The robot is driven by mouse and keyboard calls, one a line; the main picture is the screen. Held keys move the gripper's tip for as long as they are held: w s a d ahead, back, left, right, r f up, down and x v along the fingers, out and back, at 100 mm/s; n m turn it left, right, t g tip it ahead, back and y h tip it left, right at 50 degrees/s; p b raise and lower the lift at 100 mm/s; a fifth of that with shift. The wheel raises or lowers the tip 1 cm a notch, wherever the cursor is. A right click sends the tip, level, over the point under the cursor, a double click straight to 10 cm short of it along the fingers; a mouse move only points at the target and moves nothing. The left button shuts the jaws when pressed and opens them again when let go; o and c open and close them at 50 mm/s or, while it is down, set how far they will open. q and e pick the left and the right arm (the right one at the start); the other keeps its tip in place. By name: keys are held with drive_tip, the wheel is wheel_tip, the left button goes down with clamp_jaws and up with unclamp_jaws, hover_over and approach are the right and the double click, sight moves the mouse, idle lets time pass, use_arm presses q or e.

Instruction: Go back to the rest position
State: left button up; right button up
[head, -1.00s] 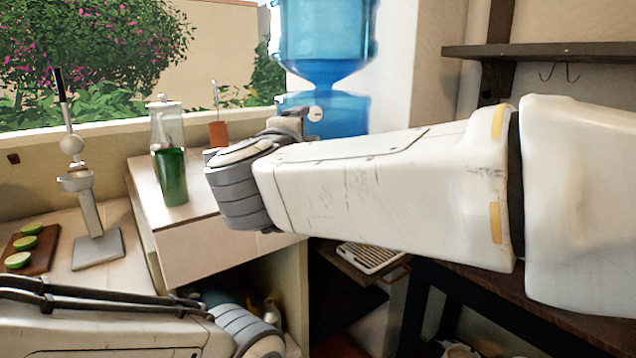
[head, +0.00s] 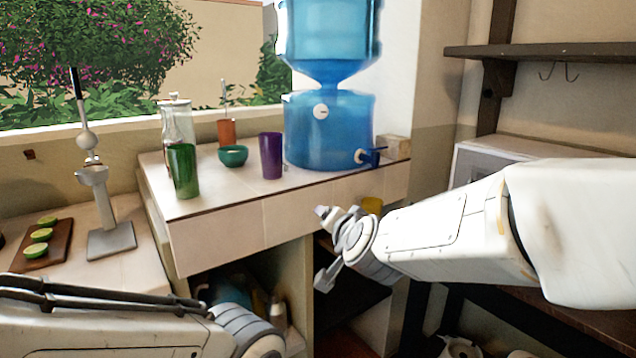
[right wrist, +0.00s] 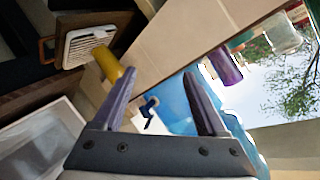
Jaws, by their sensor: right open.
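My right arm reaches in from the right in the head view, its gripper (head: 321,248) in front of the white counter's front face. In the right wrist view the two fingers of this gripper (right wrist: 159,74) stand wide apart with nothing between them touching. A yellow cup (head: 372,205) shows just behind the right wrist, partly hidden; in the right wrist view it (right wrist: 107,64) appears beyond the left finger. My left arm lies across the lower left of the head view; its gripper is out of the picture.
On the white counter (head: 225,235) stand a green glass (head: 184,172), a glass pitcher (head: 172,120), a teal bowl (head: 233,156), a purple cup (head: 271,156) and a blue water dispenser (head: 330,135). A cutting board (head: 55,250) with limes lies left. A dark shelf (head: 560,51) is upper right.

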drive_tip(key=s+d+f+n+g+h, duration=0.1)
drive_tip(key=s+d+f+n+g, duration=0.2)
drive_tip(key=s+d+f+g, duration=0.5)
drive_tip(key=s+d+f+n+g+h, duration=0.2)
drive_tip(key=s+d+f+n+g, duration=0.15)
drive_tip(key=s+d+f, duration=0.75)
drive_tip(key=s+a+r+n+g+y, duration=0.15)
drive_tip(key=s+a+n, duration=0.55)
drive_tip(key=s+a, duration=0.8)
wheel_tip(320, 180, up, 18)
drive_tip(key=a+p, duration=0.2)
drive_tip(key=p, duration=1.5)
drive_tip(key=shift+w+g, duration=0.4)
drive_tip(key=shift+w, duration=0.05)
